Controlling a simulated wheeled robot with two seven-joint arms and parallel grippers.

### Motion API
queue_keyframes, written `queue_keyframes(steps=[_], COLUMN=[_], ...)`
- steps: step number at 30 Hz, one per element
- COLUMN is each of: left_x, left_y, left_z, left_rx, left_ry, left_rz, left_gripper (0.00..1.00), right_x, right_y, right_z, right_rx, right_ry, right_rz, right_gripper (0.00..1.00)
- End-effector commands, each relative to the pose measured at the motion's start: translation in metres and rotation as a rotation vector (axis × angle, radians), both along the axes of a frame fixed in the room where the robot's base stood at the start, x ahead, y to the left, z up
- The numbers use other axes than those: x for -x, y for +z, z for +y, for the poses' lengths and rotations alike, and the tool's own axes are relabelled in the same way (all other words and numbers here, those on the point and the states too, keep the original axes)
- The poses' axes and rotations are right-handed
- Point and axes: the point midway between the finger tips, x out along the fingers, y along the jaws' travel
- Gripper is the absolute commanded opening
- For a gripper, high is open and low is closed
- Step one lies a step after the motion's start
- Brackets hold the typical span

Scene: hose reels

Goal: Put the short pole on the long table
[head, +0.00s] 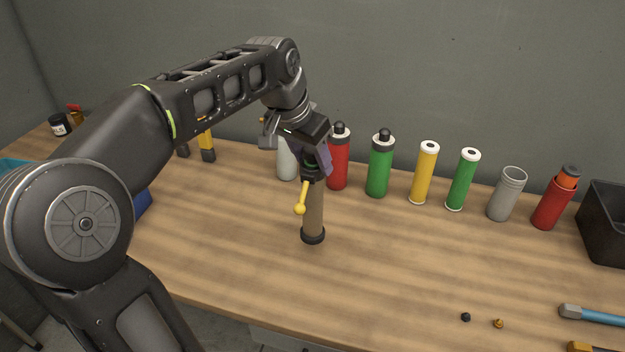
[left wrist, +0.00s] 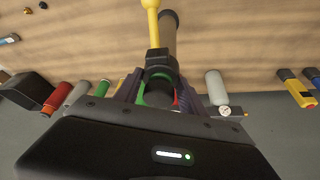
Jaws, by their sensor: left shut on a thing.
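My left gripper (head: 314,168) is shut on the top of a brown cylinder with a black foot, a dark collar and a yellow lever, which seems to be the short pole (head: 313,212). It stands upright over the long wooden table (head: 240,260); its foot is at or just above the surface, and I cannot tell if it touches. In the left wrist view the pole (left wrist: 169,38) extends away from the fingers (left wrist: 158,92), with its yellow lever (left wrist: 152,22) alongside. The fingertips are partly hidden by the collar. My right gripper is not in view.
A row behind the pole includes a pale bottle (head: 287,163), red bottle (head: 338,165), green bottle (head: 379,170), yellow tube (head: 424,175) and grey cup (head: 505,200). A black bin (head: 606,230) stands at right.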

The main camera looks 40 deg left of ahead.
Motion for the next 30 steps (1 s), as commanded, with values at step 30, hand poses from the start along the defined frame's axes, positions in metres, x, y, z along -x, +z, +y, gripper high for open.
queue_keyframes(steps=[30], left_x=[-0.001], left_y=[-0.042], left_z=[0.000], left_rx=[0.000], left_ry=[-0.001], left_rz=[-0.003], left_gripper=[0.00], right_x=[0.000], right_y=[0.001], right_z=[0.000], right_rx=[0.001], right_ry=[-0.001], right_rz=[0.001], right_gripper=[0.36])
